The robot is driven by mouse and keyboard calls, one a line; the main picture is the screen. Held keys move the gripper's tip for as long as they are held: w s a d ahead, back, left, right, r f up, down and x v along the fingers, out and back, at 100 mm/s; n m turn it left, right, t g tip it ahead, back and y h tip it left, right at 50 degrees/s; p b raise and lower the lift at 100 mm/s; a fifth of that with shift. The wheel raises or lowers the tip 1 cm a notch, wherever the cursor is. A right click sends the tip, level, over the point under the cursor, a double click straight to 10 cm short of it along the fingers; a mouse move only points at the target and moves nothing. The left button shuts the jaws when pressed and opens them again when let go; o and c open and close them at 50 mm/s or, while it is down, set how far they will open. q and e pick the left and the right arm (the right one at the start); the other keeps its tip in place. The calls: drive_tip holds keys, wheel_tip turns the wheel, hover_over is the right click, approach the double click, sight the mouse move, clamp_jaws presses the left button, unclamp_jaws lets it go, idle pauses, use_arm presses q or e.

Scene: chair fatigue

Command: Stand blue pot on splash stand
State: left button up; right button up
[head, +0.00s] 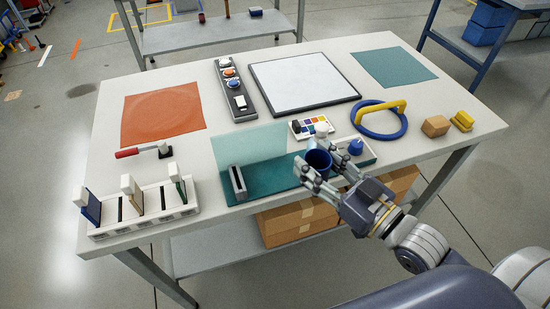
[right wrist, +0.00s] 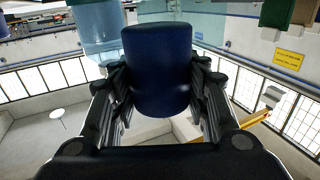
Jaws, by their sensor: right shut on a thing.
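The blue pot (head: 318,161) is a small dark blue cup with an open top. My right gripper (head: 314,157) is shut around its sides and holds it roughly upright. In the right wrist view the pot (right wrist: 158,72) sits between the two fingers (right wrist: 160,85). The splash stand appears to be the teal base (head: 272,180) with a clear pale-green panel (head: 250,145) standing at its back. The pot appears over or beside the base's right end; its underside and any gap below are hidden. My left gripper is not in view.
A grey slotted block (head: 238,182) stands on the base's left part. A white tray (head: 367,158) with a blue knobbed piece is close to my right fingers. A white slotted rack (head: 145,212) stands front left.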

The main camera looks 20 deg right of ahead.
drive_tip(key=w+a, duration=0.2)
drive_tip(key=w+a+p, duration=0.1)
drive_tip(key=w+a, duration=0.3)
drive_tip(key=shift+w+a+f, duration=0.25)
drive_tip(key=shift+a+f, duration=0.1)
drive_tip(key=shift+f, duration=1.8)
drive_tip(key=shift+f, duration=0.15)
drive_tip(key=o, duration=1.1)
drive_tip(key=shift+c, duration=0.2)
drive_tip(key=b+v, duration=0.1)
drive_tip(key=v, duration=1.1)
